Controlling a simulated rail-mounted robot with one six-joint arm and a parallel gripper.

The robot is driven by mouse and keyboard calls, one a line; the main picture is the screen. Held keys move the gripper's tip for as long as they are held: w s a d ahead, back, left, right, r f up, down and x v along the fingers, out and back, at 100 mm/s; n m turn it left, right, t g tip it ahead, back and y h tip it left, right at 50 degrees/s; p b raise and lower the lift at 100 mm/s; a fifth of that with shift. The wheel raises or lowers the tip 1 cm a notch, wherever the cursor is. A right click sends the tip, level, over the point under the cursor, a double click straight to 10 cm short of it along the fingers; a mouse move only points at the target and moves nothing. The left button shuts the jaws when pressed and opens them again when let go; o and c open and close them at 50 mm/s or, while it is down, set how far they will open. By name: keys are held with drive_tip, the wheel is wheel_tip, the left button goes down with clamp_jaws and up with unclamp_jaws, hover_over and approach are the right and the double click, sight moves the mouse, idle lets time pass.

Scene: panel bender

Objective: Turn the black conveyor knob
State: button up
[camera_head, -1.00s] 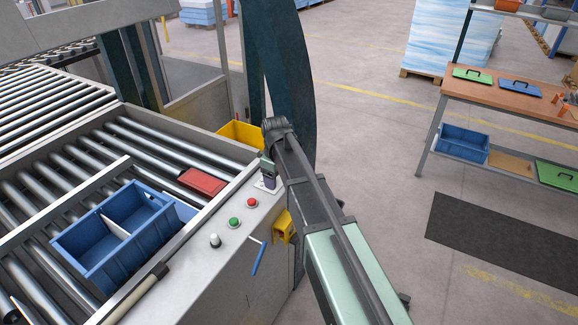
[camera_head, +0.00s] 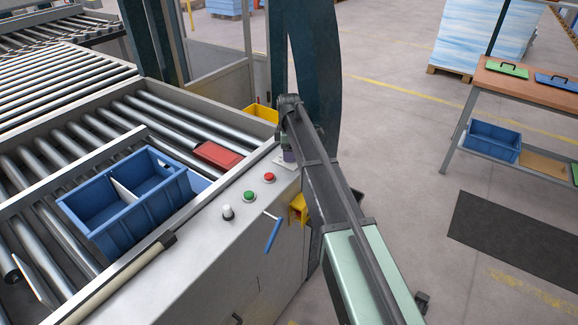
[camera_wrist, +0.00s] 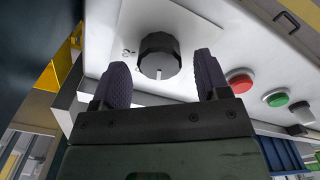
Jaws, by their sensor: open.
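The black conveyor knob (camera_wrist: 159,56) sits on a pale plate on the grey panel, in the upper middle of the wrist view. A light mark shows on its lower edge. My gripper (camera_wrist: 162,78) is open, its two dark ridged fingers pointing at the knob, one toward each side. The knob lies between and a little beyond the fingertips, and I cannot tell whether they touch it. In the head view my arm covers the knob, and my gripper (camera_head: 288,152) shows only partly beside the panel's far end.
A red button (camera_head: 269,177), a green button (camera_head: 250,196) and a white-topped switch (camera_head: 228,212) line the panel. A blue handle (camera_head: 272,233) and a yellow box (camera_head: 298,208) are on its side.

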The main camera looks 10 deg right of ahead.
drive_tip(key=shift+f, duration=0.8)
drive_tip(key=shift+r, duration=0.15)
drive_tip(key=c, duration=0.9)
drive_tip(key=shift+c, duration=0.2)
